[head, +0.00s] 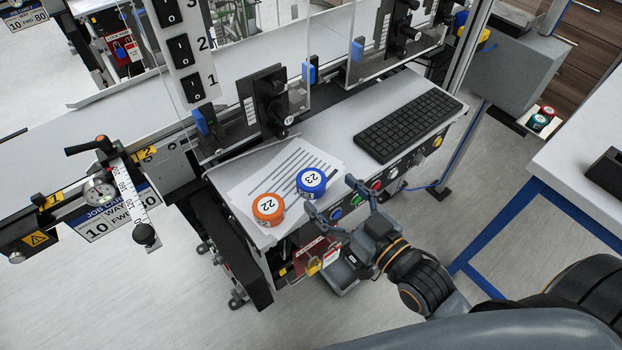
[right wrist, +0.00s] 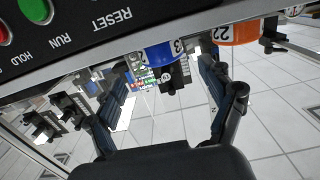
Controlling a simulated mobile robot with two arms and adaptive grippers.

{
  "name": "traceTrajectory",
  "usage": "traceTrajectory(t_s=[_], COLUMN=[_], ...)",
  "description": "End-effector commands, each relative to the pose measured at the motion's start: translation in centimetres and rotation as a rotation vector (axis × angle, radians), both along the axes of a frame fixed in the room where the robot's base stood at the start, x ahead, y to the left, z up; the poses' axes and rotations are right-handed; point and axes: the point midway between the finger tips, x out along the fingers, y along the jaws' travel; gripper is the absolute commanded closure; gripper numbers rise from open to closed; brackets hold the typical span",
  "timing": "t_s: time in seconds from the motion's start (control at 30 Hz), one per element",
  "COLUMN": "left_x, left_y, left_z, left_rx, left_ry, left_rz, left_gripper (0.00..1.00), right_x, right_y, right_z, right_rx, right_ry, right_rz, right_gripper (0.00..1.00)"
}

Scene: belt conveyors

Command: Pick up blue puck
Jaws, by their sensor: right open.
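The blue puck (head: 311,181), with a white top marked 23, sits near the front edge of the grey conveyor shelf, partly beside a printed sheet. It also shows in the right wrist view (right wrist: 162,56), at the top between my fingers. An orange puck (head: 268,208) marked 22 sits to its left; it shows in the right wrist view (right wrist: 232,28) as well. My right gripper (head: 328,202) is open and empty, in front of the shelf edge, close to the blue puck and apart from it, as far as I can tell. My left gripper is not in view.
A printed sheet (head: 285,165) lies under and behind the pucks. A black keyboard (head: 408,124) lies right of them. Buttons line the shelf front (head: 376,184), close to my right gripper. A padlock with red tags (head: 314,266) hangs below.

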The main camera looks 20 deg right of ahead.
Motion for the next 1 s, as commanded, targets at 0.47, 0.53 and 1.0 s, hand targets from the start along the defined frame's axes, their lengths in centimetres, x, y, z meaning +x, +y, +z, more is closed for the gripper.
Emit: traceTrajectory(t_s=[0.47,0.53,1.0], left_x=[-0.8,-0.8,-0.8], left_y=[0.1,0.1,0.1], left_z=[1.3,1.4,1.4], left_rx=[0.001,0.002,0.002], left_ry=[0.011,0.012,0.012], left_rz=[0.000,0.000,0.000], left_gripper=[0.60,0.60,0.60], right_x=[4.5,5.2,5.6], right_y=[2.1,2.3,2.5], right_z=[-0.3,-0.4,-0.6], right_rx=[0.001,0.000,0.000], right_ry=[-0.002,-0.001,0.001], right_rz=[0.000,0.000,0.001], right_gripper=[0.18,0.18,0.50])
